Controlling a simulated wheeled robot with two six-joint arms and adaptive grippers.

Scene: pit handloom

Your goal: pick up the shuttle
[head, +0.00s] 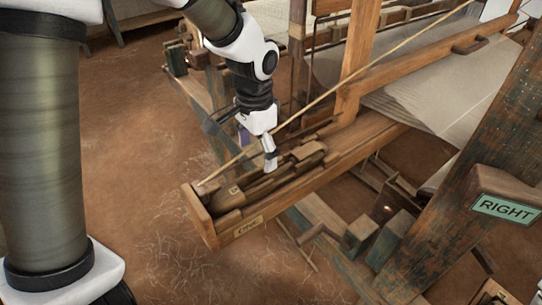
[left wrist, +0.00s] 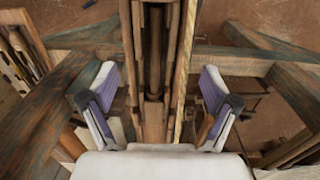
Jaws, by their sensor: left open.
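A long, dark, narrow wooden piece (head: 263,184) lies lengthwise in the open wooden box at the near end of the loom's beam; it looks like the shuttle, though I cannot make out its whole outline. In the left wrist view a dark narrow piece (left wrist: 155,42) lies along the middle of the channel. My left gripper (head: 257,148) points down over the box and hides part of its inside. In the left wrist view the left gripper (left wrist: 156,88) is open, its purple-padded fingers on either side of the channel, with nothing between them held. My right gripper is not in view.
The box (head: 238,233) has raised wooden walls and a small label. A thin pale stick (head: 320,98) slants above it. Loom posts (head: 358,55) and white cloth (head: 450,95) stand behind. A post with a RIGHT sign (head: 506,208) is at right. The brown floor (head: 140,130) at left is clear.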

